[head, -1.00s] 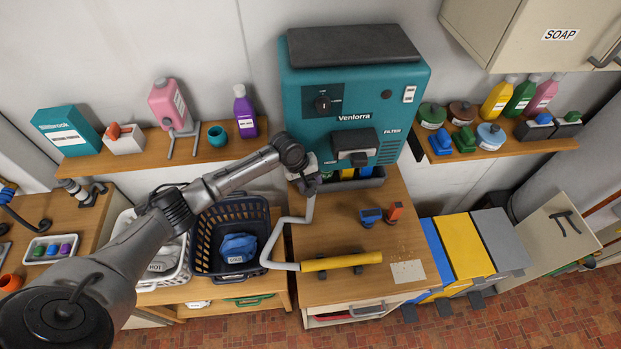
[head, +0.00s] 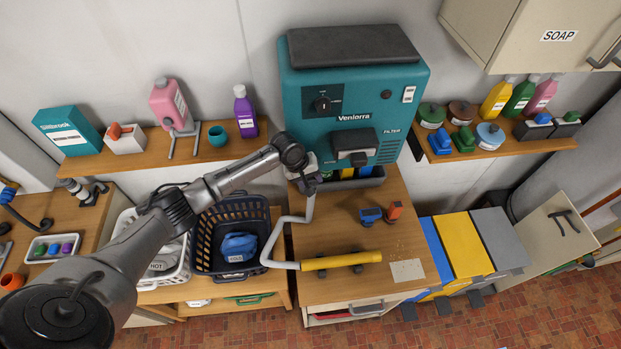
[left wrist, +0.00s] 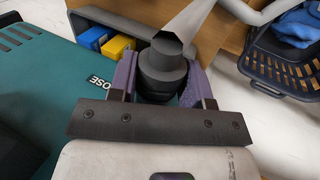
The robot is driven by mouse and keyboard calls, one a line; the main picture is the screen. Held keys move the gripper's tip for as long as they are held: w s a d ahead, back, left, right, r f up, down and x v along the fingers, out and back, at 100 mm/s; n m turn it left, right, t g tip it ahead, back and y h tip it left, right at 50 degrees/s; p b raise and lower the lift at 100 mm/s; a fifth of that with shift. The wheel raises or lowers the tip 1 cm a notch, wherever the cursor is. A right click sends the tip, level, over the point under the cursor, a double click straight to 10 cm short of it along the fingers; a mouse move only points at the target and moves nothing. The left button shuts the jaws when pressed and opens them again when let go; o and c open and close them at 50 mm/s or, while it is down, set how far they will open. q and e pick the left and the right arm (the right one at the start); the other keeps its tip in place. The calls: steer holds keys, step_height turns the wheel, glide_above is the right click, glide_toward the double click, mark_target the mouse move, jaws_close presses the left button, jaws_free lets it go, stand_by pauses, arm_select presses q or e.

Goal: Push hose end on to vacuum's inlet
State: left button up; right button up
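The teal vacuum (head: 300,105), marked Venlorra, stands at the back of the wooden bench. My left gripper (head: 308,184) is at the vacuum's lower left front. In the left wrist view my left gripper (left wrist: 160,72) has its purple-padded fingers closed on both sides of the dark hose end (left wrist: 164,62). The pale grey hose (head: 292,219) runs from there down and bends to a yellow tube (head: 342,260) on the bench. The inlet is hidden; part of a HOSE label (left wrist: 99,82) shows beside the gripper. I cannot tell whether the hose end touches the inlet. My right gripper is out of view.
A dark tray (head: 371,182) with coloured blocks sits under the vacuum. A dark basket (head: 200,262) with a blue cloth is left of the hose. The bench's middle is mostly clear.

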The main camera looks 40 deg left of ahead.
arm_select(q)
steer(key=o, duration=0.5)
steer(key=shift+c, duration=0.2)
steer(key=shift+r, duration=0.1)
steer(key=b+v, duration=0.1)
steer(key=v, duration=1.2)
steer(key=shift+a+r+b, duration=0.15)
steer(key=shift+r+b, duration=0.15)
steer(key=shift+s, duration=0.1)
steer(key=s+d+f+m+p, duration=0.4)
steer(key=s+d+f+m, duration=0.5)
steer(key=s+d, duration=0.55)
steer(key=s+d+r+m+y+p, duration=0.1)
steer(key=s+d, duration=0.1)
steer(key=s, duration=0.6)
steer(key=s+d+r+m+y+p, duration=0.1)
steer(key=s+d, duration=0.1)
steer(key=s, duration=0.6)
steer(key=shift+s+m+y+p, duration=0.3)
steer(key=shift+s+m+p, duration=0.05)
steer(key=shift+m, duration=0.05)
